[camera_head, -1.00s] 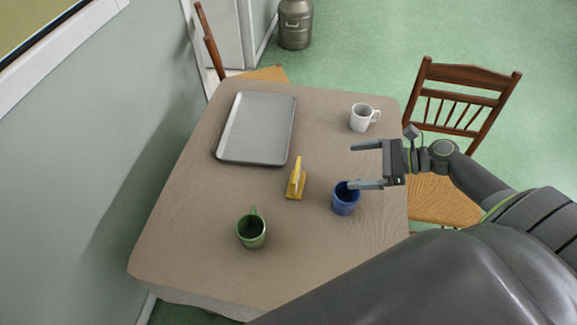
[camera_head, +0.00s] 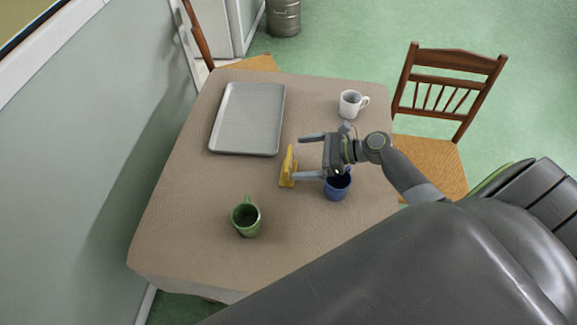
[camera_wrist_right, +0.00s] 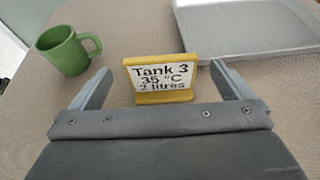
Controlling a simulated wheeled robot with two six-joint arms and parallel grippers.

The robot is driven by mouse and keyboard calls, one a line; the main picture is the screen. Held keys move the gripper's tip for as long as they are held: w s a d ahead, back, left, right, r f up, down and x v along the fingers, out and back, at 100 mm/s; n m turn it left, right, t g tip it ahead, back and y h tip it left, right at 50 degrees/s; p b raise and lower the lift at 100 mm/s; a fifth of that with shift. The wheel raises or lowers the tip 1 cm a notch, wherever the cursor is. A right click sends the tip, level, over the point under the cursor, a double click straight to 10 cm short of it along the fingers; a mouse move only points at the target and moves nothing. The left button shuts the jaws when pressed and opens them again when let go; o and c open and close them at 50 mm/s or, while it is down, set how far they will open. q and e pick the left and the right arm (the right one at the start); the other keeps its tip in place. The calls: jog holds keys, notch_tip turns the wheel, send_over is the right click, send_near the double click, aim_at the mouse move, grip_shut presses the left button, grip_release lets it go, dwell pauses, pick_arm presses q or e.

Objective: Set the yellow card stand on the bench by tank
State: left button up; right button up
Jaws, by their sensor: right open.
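The yellow card stand (camera_head: 288,168) stands on the cloth-covered table, between the grey tray and the green mug. In the right wrist view the card stand (camera_wrist_right: 160,80) faces the camera, and its white card reads "Tank 3, 35 °C, 2 litres". My right gripper (camera_head: 302,157) is open, with its fingers pointing left toward the stand. In the right wrist view the stand shows ahead, between the two fingertips (camera_wrist_right: 160,75) of the gripper. I cannot tell whether the fingers have passed either side of it. My left gripper is not in view, and no bench or tank is seen.
A blue mug (camera_head: 337,187) stands partly under my right gripper. A green mug (camera_head: 246,218) is nearer, a white mug (camera_head: 351,104) farther right. A grey tray (camera_head: 248,119) lies at the back left of the table (camera_head: 190,225). A wooden chair (camera_head: 430,150) stands at right.

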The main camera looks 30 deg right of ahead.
aim_at(288, 158)
jog(key=x, duration=0.5)
jog(key=shift+w+a, duration=0.1)
jog(key=shift+w, duration=0.05)
jog(key=c, duration=0.8)
